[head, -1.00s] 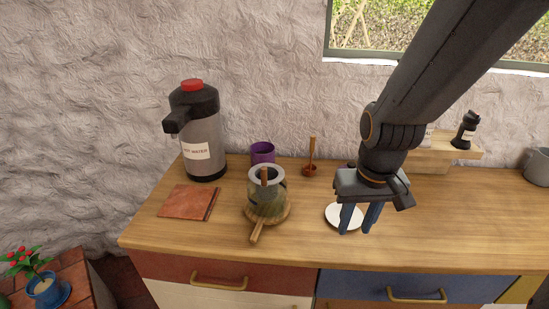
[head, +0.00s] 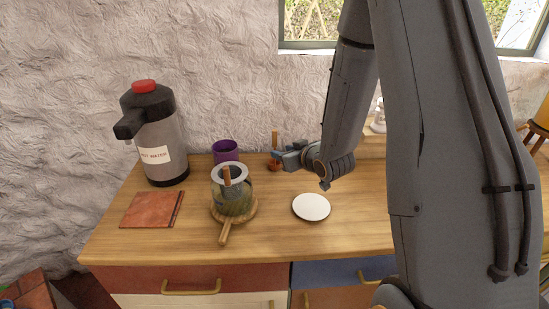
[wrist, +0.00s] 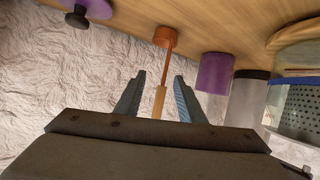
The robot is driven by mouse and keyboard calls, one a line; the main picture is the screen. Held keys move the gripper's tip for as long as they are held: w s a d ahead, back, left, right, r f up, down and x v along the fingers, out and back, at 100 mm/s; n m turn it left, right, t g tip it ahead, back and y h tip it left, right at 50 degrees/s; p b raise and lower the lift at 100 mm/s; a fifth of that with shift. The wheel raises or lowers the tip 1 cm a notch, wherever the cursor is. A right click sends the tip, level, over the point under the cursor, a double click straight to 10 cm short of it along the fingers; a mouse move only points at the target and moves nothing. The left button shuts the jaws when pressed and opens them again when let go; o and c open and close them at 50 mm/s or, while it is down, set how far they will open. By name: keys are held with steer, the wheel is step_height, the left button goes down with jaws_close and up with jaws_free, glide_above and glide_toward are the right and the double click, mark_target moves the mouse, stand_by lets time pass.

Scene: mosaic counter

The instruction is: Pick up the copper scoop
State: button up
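The copper scoop (head: 275,166) stands at the back of the counter, its wooden handle pointing up, right of the purple cup. In the wrist view the scoop's copper bowl (wrist: 165,36) appears at the top, with the handle running toward me. My gripper (wrist: 159,85) is open, with one finger on each side of the handle and a visible gap on both sides. In the head view my gripper (head: 277,155) is at the scoop, hiding the middle of its handle.
A purple cup (head: 225,150) stands just left of the scoop. A hot water dispenser (head: 157,135), a brown flat book-like thing (head: 150,209) and a glassy pot (head: 232,198) on a wooden board are farther left. A white disc (head: 311,207) lies in front; bare counter surrounds it.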

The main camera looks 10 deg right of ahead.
mark_target(274, 143)
steer(key=t+y, duration=0.1)
steer(key=r+t+y, duration=0.1)
steer(key=w+a+n+t+y, duration=0.1)
steer(key=t, duration=0.1)
steer(key=shift+r+y, duration=0.15)
steer(key=shift+y, duration=0.15)
steer(key=shift+p+x, duration=0.5)
steer(key=shift+x, duration=0.6)
steer(key=shift+p+x, duration=1.35)
steer(key=shift+x, duration=1.4)
steer(key=shift+d+r, duration=0.1)
steer(key=shift+d, duration=0.05)
jaws_close()
